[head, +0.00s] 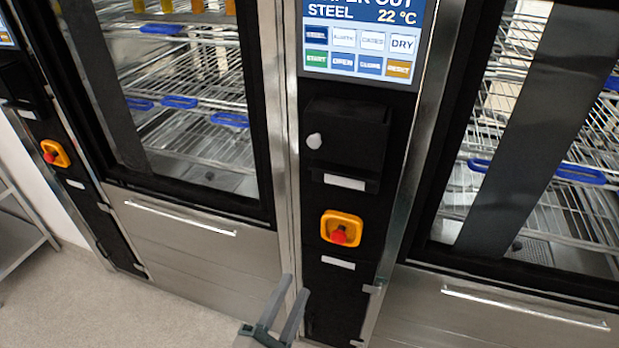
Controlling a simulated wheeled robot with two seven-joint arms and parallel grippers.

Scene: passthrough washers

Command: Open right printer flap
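The right printer flap (350,128) is a black cover on the narrow control column between the two glass-doored washers. It looks closed, with a small light-grey round knob (314,141) at its left side. My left gripper (296,285) comes in at the bottom centre, well below the flap and apart from it. Its two grey fingers point up with a gap between them, and nothing shows between them. My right gripper is out of view. Another black column with a similar printer housing (22,85) is at the left edge, partly cut off.
A lit touch screen (360,38) sits above the flap. A red emergency button on a yellow base (340,230) is below it. Door handles (180,217) (525,307) stick out on both lower steel panels. Open floor (110,310) shows at bottom left.

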